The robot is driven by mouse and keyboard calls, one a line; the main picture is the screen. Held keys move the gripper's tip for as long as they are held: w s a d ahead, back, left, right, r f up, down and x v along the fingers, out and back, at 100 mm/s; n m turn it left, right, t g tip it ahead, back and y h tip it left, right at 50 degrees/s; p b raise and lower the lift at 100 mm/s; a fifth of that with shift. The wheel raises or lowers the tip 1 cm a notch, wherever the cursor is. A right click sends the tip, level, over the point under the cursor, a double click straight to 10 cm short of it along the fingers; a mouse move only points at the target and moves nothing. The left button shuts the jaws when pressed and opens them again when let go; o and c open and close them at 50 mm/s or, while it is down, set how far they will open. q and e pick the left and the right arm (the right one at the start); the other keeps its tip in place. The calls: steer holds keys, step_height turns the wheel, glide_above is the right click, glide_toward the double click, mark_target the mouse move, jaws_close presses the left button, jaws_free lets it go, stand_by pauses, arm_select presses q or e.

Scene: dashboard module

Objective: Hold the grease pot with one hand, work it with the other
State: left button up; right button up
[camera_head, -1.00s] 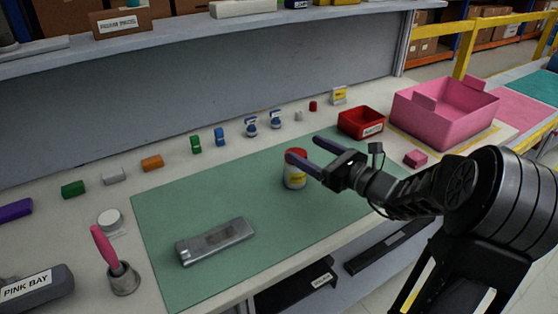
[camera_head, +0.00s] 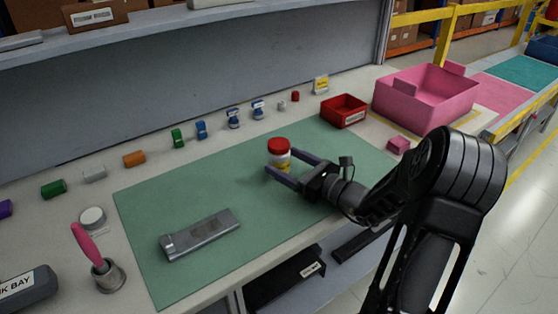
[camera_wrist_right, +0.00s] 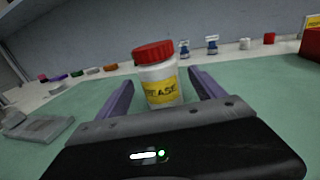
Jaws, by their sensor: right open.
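The grease pot (camera_head: 279,154) is a white jar with a red lid and a yellow label. It stands upright on the green mat (camera_head: 170,205). My right gripper (camera_head: 282,166) is open, low over the mat, with its two purple fingers reaching to either side of the pot. In the right wrist view the pot (camera_wrist_right: 158,78) stands between the spread fingers (camera_wrist_right: 160,95), with a gap visible on each side. The label reads partly "EASE". My left gripper is not in view.
A grey metal module (camera_head: 200,234) lies on the mat. A pink-handled brush (camera_head: 88,245) stands in a metal cup (camera_head: 108,275) at the left. A red bin (camera_head: 344,110) and a pink crate (camera_head: 425,95) stand at the right. Several small coloured parts line the back.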

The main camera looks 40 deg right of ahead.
mark_target(270, 153)
steer(key=shift+w+a, duration=0.1)
steer(key=shift+w, duration=0.35)
steer(key=x, duration=0.5)
steer(key=shift+c, duration=0.3)
steer(key=c, duration=1.5)
steer(key=shift+r, duration=0.1)
steer(key=shift+c, duration=0.2)
